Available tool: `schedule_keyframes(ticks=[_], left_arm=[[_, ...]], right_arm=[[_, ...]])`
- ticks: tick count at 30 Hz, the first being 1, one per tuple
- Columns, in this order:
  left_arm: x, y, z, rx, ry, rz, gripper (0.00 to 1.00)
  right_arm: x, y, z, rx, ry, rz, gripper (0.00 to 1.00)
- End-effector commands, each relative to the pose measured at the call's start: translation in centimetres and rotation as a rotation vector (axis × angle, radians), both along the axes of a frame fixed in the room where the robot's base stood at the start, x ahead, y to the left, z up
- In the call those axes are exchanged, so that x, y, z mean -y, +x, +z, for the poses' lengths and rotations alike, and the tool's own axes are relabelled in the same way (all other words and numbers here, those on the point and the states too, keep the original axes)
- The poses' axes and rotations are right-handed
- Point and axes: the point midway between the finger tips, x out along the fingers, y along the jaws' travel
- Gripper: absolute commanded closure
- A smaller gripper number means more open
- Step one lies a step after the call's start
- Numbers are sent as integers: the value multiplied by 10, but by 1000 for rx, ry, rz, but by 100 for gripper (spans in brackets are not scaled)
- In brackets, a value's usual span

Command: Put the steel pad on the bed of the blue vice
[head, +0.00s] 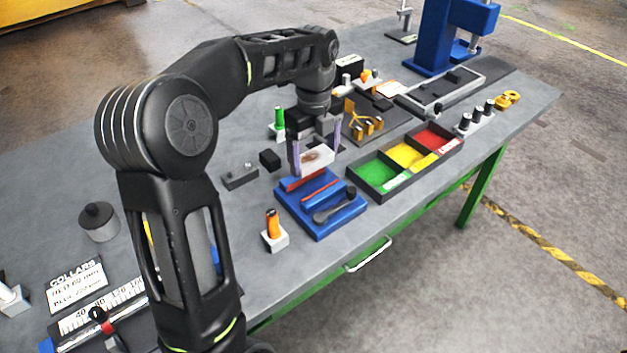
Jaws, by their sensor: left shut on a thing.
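The steel pad (322,161) is a pale block with a brownish mark on its face. My left gripper (315,154) is shut on it, with a finger at each side. The blue vice (345,213) lies on the bench just below and in front. It has red strips near its back jaw and a dark handle at the front right. The pad appears held above the back part of the vice; whether it touches the vice cannot be told. Part of the vice's back is hidden by the pad and gripper. My right gripper is not in view.
A tray with green, yellow and red compartments (351,179) stands right of the vice. An orange-handled tool in a pale block (274,240) stands at its front left. A dark cube (269,160) and a grey block (240,177) lie left. The bench's front edge is close.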

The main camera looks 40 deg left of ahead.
Motion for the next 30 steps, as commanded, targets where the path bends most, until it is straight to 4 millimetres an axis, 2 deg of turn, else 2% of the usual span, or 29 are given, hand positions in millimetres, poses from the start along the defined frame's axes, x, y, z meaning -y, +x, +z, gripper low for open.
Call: schedule_keyframes(ticks=[6, 17, 25, 30], left_arm=[[0, 0, -32, -1, 0, 1, 91], [-1, 0, -37, 1, 1, 1, 91], [0, 0, -67, -1, 0, 0, 91], [0, 0, -74, 2, 0, 1, 91]], right_arm=[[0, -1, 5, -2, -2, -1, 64], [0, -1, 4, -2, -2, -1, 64], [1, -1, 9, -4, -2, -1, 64], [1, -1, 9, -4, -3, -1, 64]])
